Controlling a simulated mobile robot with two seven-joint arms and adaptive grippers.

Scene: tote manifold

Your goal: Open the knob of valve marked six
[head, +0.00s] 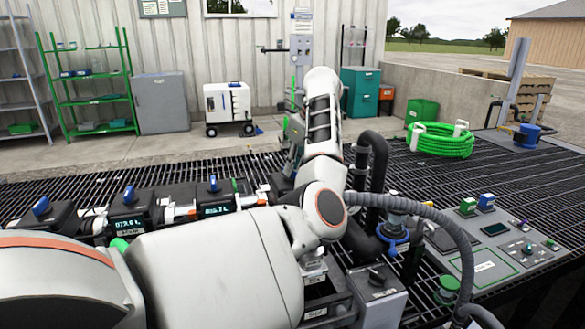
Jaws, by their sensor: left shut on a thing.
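A row of dark valve boxes with blue knobs stands on the pipe at left: one at the far left (40,206), one in the middle (128,195) and one at right (213,184). The middle and right ones have lit displays. I cannot read a six on any of them. My left arm crosses the front and bends up and back. My left gripper (291,163), largely hidden behind my forearm, reaches down at the far end of this row. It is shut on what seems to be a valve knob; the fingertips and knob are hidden. My right gripper is not in view.
Black hoses and a blue-collared pipe (393,241) stand close to the right of my arm. A control panel (497,249) with buttons is at right. A coiled green hose (440,141) lies on the dark grating behind. The grating between them is mostly clear.

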